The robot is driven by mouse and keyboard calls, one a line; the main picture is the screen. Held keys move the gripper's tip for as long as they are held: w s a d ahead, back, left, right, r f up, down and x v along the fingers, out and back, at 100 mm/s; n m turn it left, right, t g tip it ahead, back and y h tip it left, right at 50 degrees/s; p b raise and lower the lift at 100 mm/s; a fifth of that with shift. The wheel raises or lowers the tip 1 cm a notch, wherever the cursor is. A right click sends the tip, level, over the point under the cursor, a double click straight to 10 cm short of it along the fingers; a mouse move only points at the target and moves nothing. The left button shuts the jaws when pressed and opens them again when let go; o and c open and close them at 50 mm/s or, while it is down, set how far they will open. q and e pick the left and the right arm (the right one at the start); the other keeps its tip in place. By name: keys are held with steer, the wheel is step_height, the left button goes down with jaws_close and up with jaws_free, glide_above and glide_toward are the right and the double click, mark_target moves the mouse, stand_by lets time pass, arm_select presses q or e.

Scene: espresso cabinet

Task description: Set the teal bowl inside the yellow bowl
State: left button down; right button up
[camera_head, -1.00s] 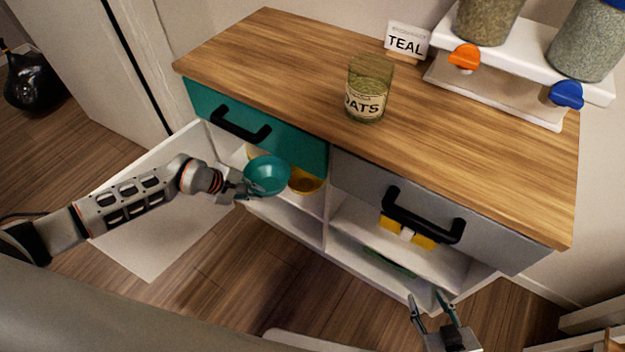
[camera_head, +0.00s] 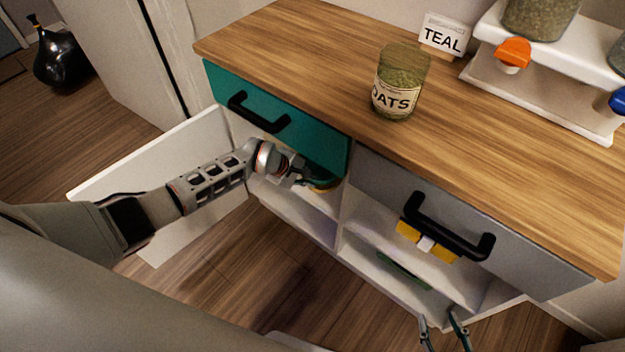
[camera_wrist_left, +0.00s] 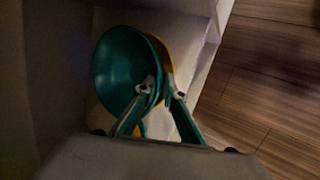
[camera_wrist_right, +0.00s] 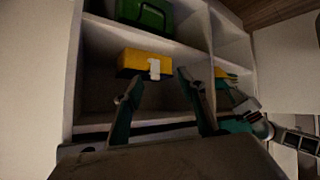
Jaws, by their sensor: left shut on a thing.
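The teal bowl (camera_wrist_left: 118,72) is held by its rim in my left gripper (camera_wrist_left: 163,95), tilted in the left wrist view. The yellow bowl (camera_wrist_left: 164,54) shows behind the teal bowl's edge, mostly hidden; whether the two touch or nest I cannot tell. In the head view the teal bowl (camera_head: 319,178) is a thin sliver under the teal drawer, with a bit of the yellow bowl (camera_head: 331,187) below it. My left gripper (camera_head: 303,179) reaches into the left compartment there. My right gripper (camera_head: 440,317) is open and empty at the lower right, before the right compartment.
The teal drawer (camera_head: 285,128) is right above the left arm. An open white cabinet door (camera_head: 150,165) stands at the left. The right compartment holds a yellow box (camera_head: 408,231) and a green thing (camera_head: 403,269). An oats jar (camera_head: 399,85) stands on the worktop.

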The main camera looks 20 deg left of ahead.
arm_select(q)
steer(key=shift+w+d+f, duration=0.2)
steer(key=shift+f, duration=0.35)
steer(key=shift+r, duration=0.15)
steer(key=shift+s+f, duration=0.1)
steer(key=shift+f, duration=0.3)
steer(key=shift+s+a+f+b, duration=0.1)
steer(key=shift+s+f+b, duration=0.1)
steer(key=shift+f+b, duration=0.25)
steer(key=c, duration=2.1)
jaws_free()
steer(key=shift+f, duration=0.2)
steer(key=shift+c, duration=0.2)
steer(key=shift+w+r, duration=0.2)
arm_select(e)
steer(key=shift+w+a+r, duration=0.2)
steer(key=shift+w+a, duration=0.1)
